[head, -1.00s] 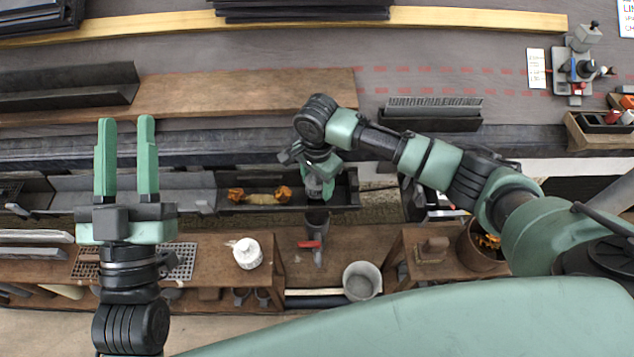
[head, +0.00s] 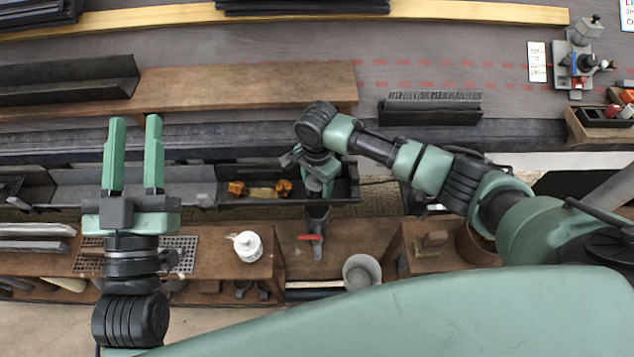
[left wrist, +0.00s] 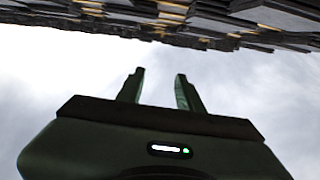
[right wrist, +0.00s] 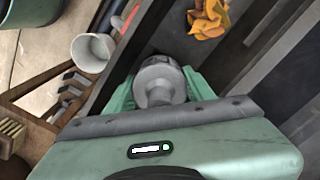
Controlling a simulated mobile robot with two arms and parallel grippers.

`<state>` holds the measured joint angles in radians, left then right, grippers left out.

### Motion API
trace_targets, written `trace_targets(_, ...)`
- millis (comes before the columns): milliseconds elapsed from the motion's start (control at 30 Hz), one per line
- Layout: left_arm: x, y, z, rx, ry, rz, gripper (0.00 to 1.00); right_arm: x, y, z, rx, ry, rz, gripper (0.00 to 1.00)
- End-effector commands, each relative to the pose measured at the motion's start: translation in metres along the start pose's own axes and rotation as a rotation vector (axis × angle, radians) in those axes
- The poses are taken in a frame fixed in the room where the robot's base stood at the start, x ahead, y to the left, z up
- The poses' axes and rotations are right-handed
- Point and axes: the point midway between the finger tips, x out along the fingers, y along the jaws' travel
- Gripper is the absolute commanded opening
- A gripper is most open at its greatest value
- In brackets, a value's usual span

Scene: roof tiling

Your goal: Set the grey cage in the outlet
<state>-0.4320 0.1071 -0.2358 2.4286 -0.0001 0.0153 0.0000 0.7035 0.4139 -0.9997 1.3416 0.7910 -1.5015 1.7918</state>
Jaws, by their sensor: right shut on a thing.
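My right gripper (head: 320,186) is over the right end of the dark gutter (head: 205,190), fingers pointing down. In the right wrist view it (right wrist: 160,92) is shut on the grey cage (right wrist: 158,80), a rounded grey piece between the green fingers. In the head view the cage is mostly hidden by the gripper. The outlet opening is hidden too, so I cannot tell whether the cage touches it. A grey funnel-like piece (head: 316,217) shows just below the gutter. My left gripper (head: 134,155) is open and empty, also in the left wrist view (left wrist: 160,88).
Orange clumps (head: 237,188) lie in the gutter left of the right gripper, also in the right wrist view (right wrist: 210,18). A brush-topped strip (head: 430,105) lies on the roof.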

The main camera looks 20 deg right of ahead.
Motion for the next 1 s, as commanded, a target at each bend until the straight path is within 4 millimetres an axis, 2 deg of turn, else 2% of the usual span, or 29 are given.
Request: trace_targets(1000,-0.002,-0.003,0.018,0.004,-0.097,-0.007,0.36,-0.001,0.000,0.000,0.000,0.000,0.000,0.15)
